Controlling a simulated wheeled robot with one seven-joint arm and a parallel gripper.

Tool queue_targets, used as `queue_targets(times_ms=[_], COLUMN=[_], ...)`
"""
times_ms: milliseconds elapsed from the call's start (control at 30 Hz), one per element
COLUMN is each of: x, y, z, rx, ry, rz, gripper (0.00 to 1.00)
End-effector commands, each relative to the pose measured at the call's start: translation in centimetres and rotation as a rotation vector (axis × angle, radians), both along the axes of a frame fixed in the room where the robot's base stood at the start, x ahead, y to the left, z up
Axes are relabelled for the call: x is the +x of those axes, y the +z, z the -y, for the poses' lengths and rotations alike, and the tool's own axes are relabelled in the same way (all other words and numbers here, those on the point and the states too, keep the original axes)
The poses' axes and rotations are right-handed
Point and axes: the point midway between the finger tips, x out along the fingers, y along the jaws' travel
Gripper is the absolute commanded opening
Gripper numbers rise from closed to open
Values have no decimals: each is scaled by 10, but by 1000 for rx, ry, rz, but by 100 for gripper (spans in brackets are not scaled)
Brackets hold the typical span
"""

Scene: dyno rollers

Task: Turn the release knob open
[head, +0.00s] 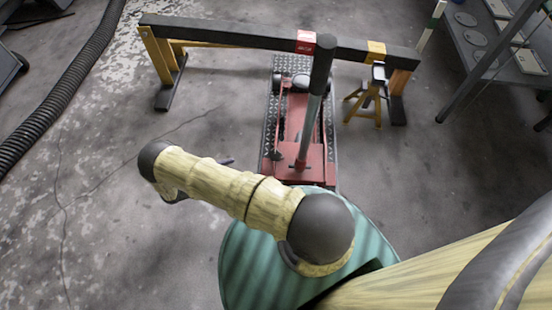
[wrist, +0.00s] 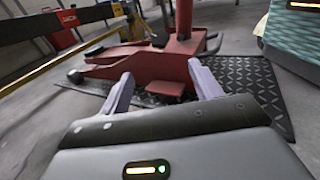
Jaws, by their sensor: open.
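The red floor jack (head: 312,158) stands on a dark diamond-plate mat (head: 268,123), with its long dark handle (head: 319,75) rising upright. In the wrist view the jack (wrist: 150,62) lies ahead of my gripper (wrist: 160,69), with a small red pedal (wrist: 166,88) low at its near side. A small dark part (wrist: 159,39) sits beside the handle base; I cannot tell whether it is the release knob. My gripper's two pale fingers are apart with nothing held between them. In the head view my gripper is mostly hidden behind my forearm, left of the jack.
A dark beam (head: 230,33) on yellow legs spans behind the jack. A yellow jack stand (head: 373,100) stands right of it. A black ribbed hose (head: 65,85) runs along the left, and a metal shelf (head: 475,50) stands at upper right.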

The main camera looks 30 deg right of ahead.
Motion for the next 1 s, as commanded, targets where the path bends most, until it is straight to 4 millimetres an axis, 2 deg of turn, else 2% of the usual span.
queue_targets(times_ms=[67, 367, 533, 733, 1000], x=[-1, -1, -2, -5, -10], y=[-6, -5, -5, -6, -7], z=[-1, 0, 6, 32, 80], rx=[-18, -20, -21, -20, -19], ry=[15, 15, 13, 10, 10], rz=[-5, -5, -5, -7, -6], gripper=[64, 64, 64, 64, 64])
